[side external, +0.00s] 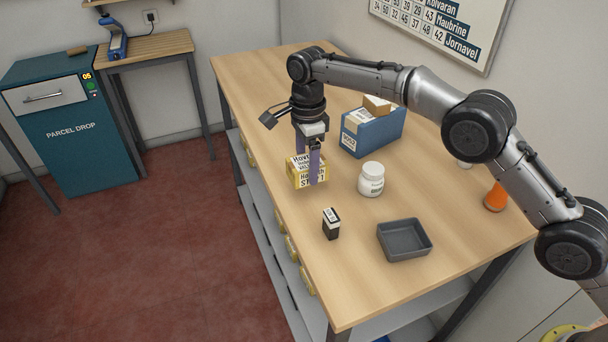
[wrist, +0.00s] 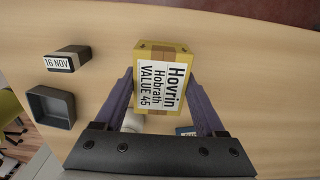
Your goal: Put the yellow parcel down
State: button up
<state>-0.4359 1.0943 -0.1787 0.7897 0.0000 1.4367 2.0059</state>
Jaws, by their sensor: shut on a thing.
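The yellow parcel (side external: 306,180) has white labels with black print and is over the left part of the wooden counter (side external: 262,85). My gripper (side external: 309,166) points down with its purple fingers on either side of the parcel, shut on it.
A white bottle (side external: 371,180), a black date block (side external: 331,225), a grey tray (side external: 404,254) and an orange cone (side external: 495,197) stand nearby. The counter's far left end is clear.

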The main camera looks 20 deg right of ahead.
aim_at(304, 159)
jog(key=shift+w+a+f, duration=0.15)
jog(key=shift+w+f, duration=0.2)
jog(key=shift+f, duration=1.65)
jog(key=shift+f, duration=0.1)
jog(key=o, duration=1.5)
jog(key=shift+f, duration=0.1)
jog(key=shift+r, duration=3.9)
